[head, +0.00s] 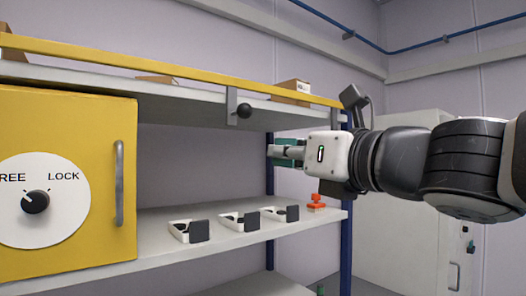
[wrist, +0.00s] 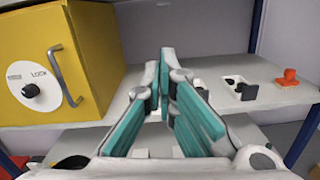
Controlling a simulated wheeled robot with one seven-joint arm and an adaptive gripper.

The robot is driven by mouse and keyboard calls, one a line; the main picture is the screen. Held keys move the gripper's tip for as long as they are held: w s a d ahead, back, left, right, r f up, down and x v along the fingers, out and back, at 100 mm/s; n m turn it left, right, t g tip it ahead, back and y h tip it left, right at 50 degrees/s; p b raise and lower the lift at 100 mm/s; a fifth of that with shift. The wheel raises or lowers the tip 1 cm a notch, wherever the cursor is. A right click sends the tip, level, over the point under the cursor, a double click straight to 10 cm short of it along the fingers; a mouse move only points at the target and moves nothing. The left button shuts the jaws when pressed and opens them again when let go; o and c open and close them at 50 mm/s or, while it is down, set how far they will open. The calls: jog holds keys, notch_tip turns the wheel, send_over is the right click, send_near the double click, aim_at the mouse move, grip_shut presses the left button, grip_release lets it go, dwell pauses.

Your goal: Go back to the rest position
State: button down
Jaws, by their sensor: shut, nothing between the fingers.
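My gripper (head: 274,153) is at the end of my arm, which reaches in from the right in the head view. It is held in the air in front of the shelf unit, above the level of the middle shelf (head: 150,232). In the wrist view my gripper (wrist: 164,55) shows its teal finger pads converging, with the tips together and nothing between them. It touches nothing that I can see.
A yellow cabinet (head: 68,110) with a FREE/LOCK knob (head: 36,202) and grey handle (head: 119,185) stands at left. Small white-and-black boxes (head: 240,221) and a red-orange item (head: 316,202) sit on the middle shelf. A black ball knob (head: 244,111) hangs from the yellow-edged upper shelf.

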jog(key=s+f+n+g+h, duration=0.1)
jog(key=s+f+n+g, duration=0.35)
jog(key=f+n, duration=0.5)
jog(key=s+f+n+g+h, duration=0.25)
jog(key=s+f+n, duration=0.25)
jog(key=f+n, duration=0.45)
jog(key=s+d+f+n+g+h, duration=0.3)
jog(key=s+d+f+n+h, duration=0.3)
jog(key=d+f+n, duration=0.5)
jog(key=shift+s+d+f+n+g, duration=0.25)
jog(key=shift+s+d+n+g, duration=0.15)
jog(key=shift+s+d, duration=0.7)
jog(key=shift+w+d+h, duration=0.15)
jog(key=shift+w+h, duration=0.05)
jog(key=shift+h, duration=0.05)
